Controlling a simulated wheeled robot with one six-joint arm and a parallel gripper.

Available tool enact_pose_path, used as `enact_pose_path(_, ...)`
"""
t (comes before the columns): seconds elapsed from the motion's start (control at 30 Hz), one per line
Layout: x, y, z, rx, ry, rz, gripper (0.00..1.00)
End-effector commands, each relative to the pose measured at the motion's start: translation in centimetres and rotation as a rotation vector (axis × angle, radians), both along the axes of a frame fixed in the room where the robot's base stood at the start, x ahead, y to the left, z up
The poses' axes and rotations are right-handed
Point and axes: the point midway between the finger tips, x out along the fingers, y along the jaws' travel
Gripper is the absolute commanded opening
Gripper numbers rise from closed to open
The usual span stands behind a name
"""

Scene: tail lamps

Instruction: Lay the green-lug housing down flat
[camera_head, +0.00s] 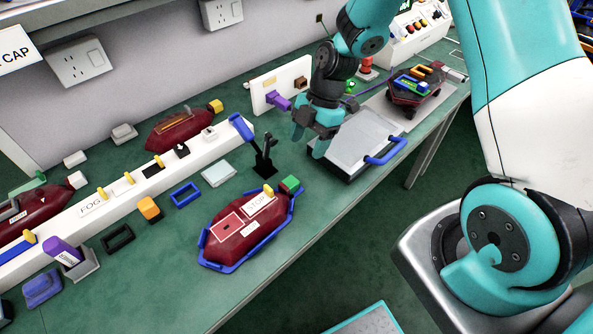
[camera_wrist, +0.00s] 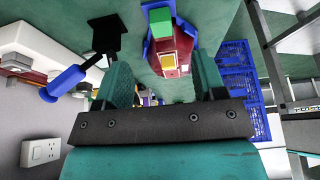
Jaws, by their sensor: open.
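The green-lug housing (camera_head: 232,240) is a dark red lamp body with a green block (camera_head: 291,184) at its far right end. It rests in a blue frame (camera_head: 228,267) near the table's front edge, with a "STOP" label and a pink-edged panel on top. In the wrist view the housing (camera_wrist: 170,45) shows ahead between the fingers, its green block (camera_wrist: 160,22) at the top. My gripper (camera_head: 309,140) is open and empty, above the table beyond and to the right of the housing, apart from it. The gripper (camera_wrist: 163,78) also shows in the wrist view.
A black stand with a blue handle (camera_head: 241,128) rises just behind the housing. A grey board with a blue handle (camera_head: 384,152) lies to its right. A long white rail (camera_head: 130,182) and other red housings (camera_head: 183,130) lie behind. Bare green table (camera_head: 170,275) is left of the housing.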

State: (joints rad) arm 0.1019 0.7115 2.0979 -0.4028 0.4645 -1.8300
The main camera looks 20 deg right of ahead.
Motion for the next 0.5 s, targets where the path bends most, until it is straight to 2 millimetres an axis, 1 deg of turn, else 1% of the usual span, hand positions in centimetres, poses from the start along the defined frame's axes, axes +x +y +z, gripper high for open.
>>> enact_pose_path(0.03,-0.3,0.4,-1.1,0.000,0.006,0.001,0.64)
enact_pose_path(0.1,-0.4,1.0,-2.4,0.000,0.005,0.002,0.64)
enact_pose_path(0.3,-0.9,2.4,-6.1,0.000,0.004,0.001,0.64)
enact_pose_path(0.5,-1.1,3.4,-8.5,-0.001,0.002,0.000,0.64)
